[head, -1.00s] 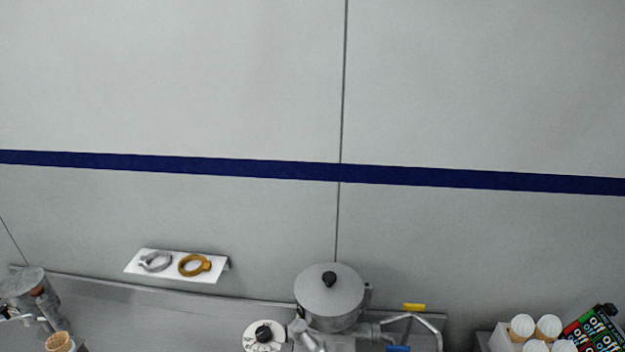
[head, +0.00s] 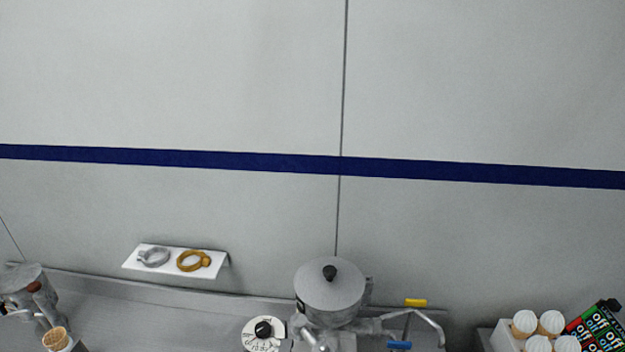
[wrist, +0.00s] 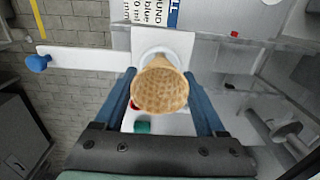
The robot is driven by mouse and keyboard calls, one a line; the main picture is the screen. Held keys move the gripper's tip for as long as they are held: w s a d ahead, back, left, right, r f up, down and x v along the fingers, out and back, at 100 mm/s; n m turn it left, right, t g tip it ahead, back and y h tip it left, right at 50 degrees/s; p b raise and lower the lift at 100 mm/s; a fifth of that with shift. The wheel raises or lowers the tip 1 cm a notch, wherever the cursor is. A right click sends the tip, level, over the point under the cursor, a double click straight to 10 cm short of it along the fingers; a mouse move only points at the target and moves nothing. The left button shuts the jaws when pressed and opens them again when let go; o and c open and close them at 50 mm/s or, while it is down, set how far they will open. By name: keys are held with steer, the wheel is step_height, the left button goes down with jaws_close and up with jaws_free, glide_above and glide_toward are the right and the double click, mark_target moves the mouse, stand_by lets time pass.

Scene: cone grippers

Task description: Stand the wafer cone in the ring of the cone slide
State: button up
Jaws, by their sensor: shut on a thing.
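In the wrist view the wafer cone (wrist: 160,90) sits between the two blue fingers of my gripper (wrist: 160,73), which is shut on it. Its wide patterned mouth faces the camera and its narrow end points away. Behind the narrow end is a white plate (wrist: 180,42) with a pale round ring partly covered by the cone. I cannot tell whether the cone touches the ring. In the head view a wafer cone (head: 56,338) shows at the lower left edge; I cannot tell whether it is the same one. My gripper is not recognisable there.
A white bar with a blue knob (wrist: 38,63) reaches left of the plate. Red and teal parts lie below the cone. In the head view a lidded metal pot (head: 330,290), a dial (head: 264,332), a wall shelf (head: 140,258) with two rings and several white-topped tubs (head: 538,343) stand along the back.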

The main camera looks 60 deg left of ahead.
steer(key=shift+f+b, duration=0.75)
steer(key=shift+f, duration=0.55)
steer(key=o, duration=0.8)
steer(key=shift+r, duration=0.15)
step_height(320, 180, up, 13)
steer(key=shift+f+p, duration=0.1)
steer(key=shift+p, duration=0.4)
steer(key=shift+f, duration=0.1)
